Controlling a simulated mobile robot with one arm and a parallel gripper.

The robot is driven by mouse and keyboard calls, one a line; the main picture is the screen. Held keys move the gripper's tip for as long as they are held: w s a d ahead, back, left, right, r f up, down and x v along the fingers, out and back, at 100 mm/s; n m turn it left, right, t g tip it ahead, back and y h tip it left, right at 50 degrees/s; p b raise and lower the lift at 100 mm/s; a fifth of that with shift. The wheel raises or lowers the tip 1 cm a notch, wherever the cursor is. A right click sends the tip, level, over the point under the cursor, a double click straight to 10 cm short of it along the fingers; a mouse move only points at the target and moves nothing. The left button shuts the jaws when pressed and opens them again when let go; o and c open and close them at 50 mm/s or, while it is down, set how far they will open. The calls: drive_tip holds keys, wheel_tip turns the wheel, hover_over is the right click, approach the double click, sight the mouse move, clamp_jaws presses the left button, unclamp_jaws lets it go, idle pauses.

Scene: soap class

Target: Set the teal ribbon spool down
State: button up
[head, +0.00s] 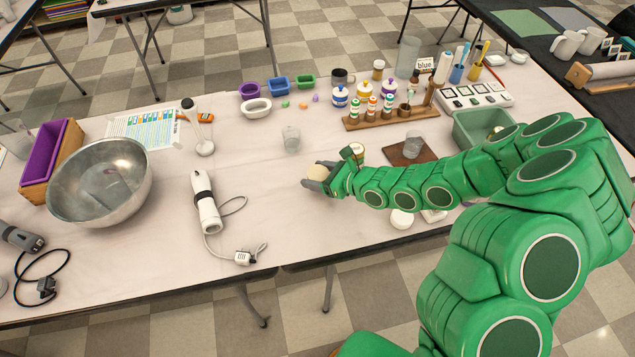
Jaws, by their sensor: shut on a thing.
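My gripper (319,176) is at the end of my green arm, over the middle of the pale tabletop. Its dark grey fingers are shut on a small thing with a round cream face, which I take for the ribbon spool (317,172). No teal shows on it from here, and the fingers hide much of its side. It is at or close above the table (290,225); I cannot tell whether it touches.
A clear glass (291,140) stands just behind and left of my gripper. A white hand blender (207,203) with its cord lies to the left, beyond it a metal bowl (100,182). A wooden bottle rack (390,118) stands behind right. The table in front of the gripper is clear.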

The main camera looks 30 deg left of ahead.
drive_tip(key=shift+f, duration=1.85)
drive_tip(key=shift+f, duration=0.1)
drive_tip(key=o, duration=1)
drive_tip(key=shift+v, duration=6.1)
